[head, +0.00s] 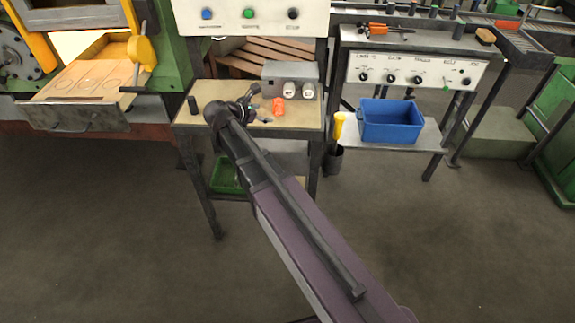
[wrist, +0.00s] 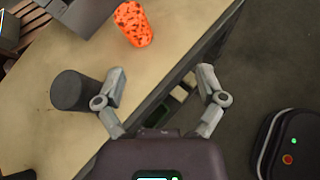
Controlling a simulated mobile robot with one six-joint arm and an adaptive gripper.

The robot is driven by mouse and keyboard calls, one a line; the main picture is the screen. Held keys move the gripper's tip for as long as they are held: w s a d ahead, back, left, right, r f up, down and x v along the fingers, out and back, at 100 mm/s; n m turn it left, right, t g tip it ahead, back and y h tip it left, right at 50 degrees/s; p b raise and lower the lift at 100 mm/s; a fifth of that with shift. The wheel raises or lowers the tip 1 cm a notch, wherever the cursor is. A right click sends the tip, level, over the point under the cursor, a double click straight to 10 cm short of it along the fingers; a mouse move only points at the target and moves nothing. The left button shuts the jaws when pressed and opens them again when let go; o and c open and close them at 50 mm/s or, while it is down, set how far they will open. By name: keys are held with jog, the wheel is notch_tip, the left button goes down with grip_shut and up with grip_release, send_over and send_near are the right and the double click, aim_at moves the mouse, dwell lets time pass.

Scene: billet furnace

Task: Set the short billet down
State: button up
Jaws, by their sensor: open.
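A glowing orange, dark-mottled billet (head: 279,106) stands on the work table (head: 300,123) beside the grey two-hole block. It also shows at the top of the wrist view (wrist: 133,24), beyond my fingertips and apart from them. A dark cylinder (wrist: 75,90) stands on the table just left of my left finger in the wrist view. Which one is the short billet I cannot tell for sure. My gripper (head: 256,108) is low over the table's front part. In the wrist view my gripper (wrist: 165,82) is open, with nothing between its fingers, over the table's front edge.
A grey block (head: 290,72) with two white-rimmed holes stands at the table's back right. A blue bin (head: 390,121) sits on the right-hand shelf. The furnace tray (head: 75,115) is at left. The floor in front is clear.

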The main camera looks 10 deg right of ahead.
jog(key=s+d+f+m+g+y, duration=0.2)
jog(key=s+f+m+g+y, duration=0.1)
jog(key=s+m, duration=0.8)
jog(key=s+d+f+m+g+y, duration=0.2)
jog(key=s+f+m+y, duration=0.4)
jog(key=s+m, duration=0.4)
jog(key=shift+s+d+f+m+g+y, duration=0.3)
jog(key=shift+s+d+m+g+y, duration=0.1)
jog(key=shift+m+g+y, duration=0.25)
